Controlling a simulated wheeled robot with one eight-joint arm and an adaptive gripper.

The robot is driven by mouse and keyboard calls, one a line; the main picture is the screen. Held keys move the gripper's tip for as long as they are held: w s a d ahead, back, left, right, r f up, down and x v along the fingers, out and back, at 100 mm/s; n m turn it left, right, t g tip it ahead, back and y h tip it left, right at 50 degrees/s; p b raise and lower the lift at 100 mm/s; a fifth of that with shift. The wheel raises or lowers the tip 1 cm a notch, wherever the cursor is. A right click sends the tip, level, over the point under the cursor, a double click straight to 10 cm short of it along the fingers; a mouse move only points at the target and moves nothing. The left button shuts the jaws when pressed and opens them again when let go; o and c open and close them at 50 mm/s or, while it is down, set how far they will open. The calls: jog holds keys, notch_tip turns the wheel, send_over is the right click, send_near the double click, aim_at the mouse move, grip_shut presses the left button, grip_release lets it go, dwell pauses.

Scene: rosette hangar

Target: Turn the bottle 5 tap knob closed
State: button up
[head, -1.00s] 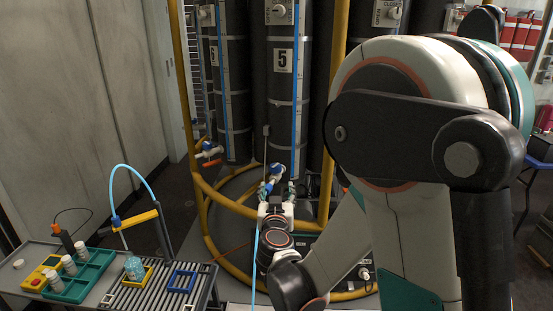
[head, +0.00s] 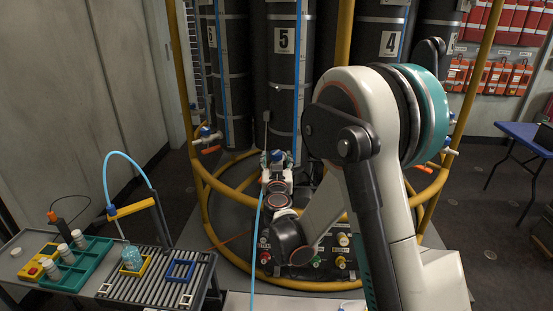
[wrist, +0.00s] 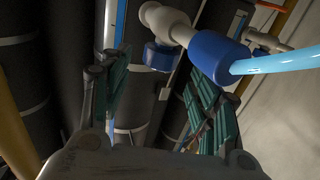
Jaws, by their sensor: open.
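Bottle 5 (head: 282,85) is a tall dark cylinder with a "5" label, standing in the rack at the middle of the head view. My gripper (head: 277,160) is low in front of it, at its tap. In the wrist view my gripper (wrist: 157,72) is open, with teal finger pads on both sides. A blue knob-like part (wrist: 160,57) on the white tap body (wrist: 168,22) shows in the gap between the fingers, near the tips. I cannot tell whether the fingers touch it. A blue collar (wrist: 210,55) with a light-blue hose is by the right finger. The knob's turn position is unclear.
Yellow rack rails (head: 205,215) curve around the bottles. Bottle 4 (head: 385,50) stands to the right. An orange-handled tap (head: 209,140) is on the left. A roller table (head: 150,290) with a teal tray (head: 80,265) is at the lower left. A blue table (head: 525,135) stands far right.

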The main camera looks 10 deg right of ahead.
aim_at(276, 156)
jog(key=shift+b+x, duration=0.3)
jog(key=shift+x, duration=1.6)
jog(key=shift+c, duration=0.6)
jog(key=c, duration=1)
